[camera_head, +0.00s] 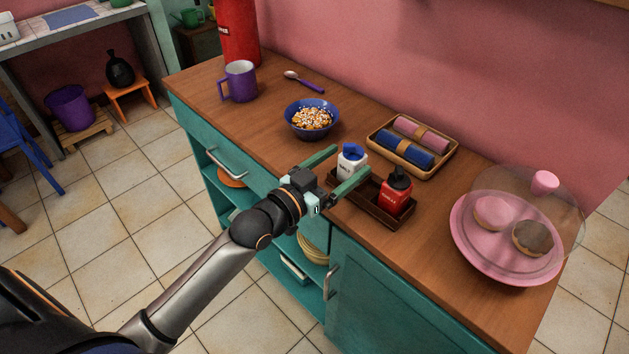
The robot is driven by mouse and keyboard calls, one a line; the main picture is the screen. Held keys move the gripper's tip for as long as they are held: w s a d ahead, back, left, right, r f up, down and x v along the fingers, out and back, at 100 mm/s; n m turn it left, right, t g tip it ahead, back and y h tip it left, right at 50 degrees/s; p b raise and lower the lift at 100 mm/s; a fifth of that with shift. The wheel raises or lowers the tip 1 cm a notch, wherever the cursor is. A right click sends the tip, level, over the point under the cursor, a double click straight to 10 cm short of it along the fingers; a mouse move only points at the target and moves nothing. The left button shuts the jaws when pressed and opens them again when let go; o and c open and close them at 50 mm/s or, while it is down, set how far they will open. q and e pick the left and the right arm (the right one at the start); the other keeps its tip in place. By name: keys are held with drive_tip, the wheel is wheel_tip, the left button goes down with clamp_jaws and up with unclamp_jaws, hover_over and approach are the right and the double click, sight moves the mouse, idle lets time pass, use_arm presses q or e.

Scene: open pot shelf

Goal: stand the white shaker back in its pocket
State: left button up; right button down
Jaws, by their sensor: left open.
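The white shaker (351,163) with a blue top is at the left end of a dark brown wooden caddy (372,216) on the counter. It looks roughly upright. Its lower part is hidden behind a finger, so I cannot tell whether its base sits in the pocket. A red bottle (394,194) with a black cap stands in the caddy's right part. My left gripper (353,160) is open, its two green fingers reaching to either side of the white shaker. I cannot tell whether either finger touches it. My right gripper is not in view.
A blue bowl of cereal (311,118) stands left of the caddy, a tray of rolled cloths (447,150) behind it. A pink plate of donuts under a clear dome (487,266) is at right. A purple mug (240,81) and spoon (304,82) lie farther left.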

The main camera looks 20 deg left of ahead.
use_arm(q)
drive_tip(key=v, duration=0.9)
drive_tip(key=shift+s, duration=0.25)
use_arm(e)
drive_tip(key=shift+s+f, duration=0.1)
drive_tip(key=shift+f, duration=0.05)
use_arm(q)
drive_tip(key=shift+a, duration=0.1)
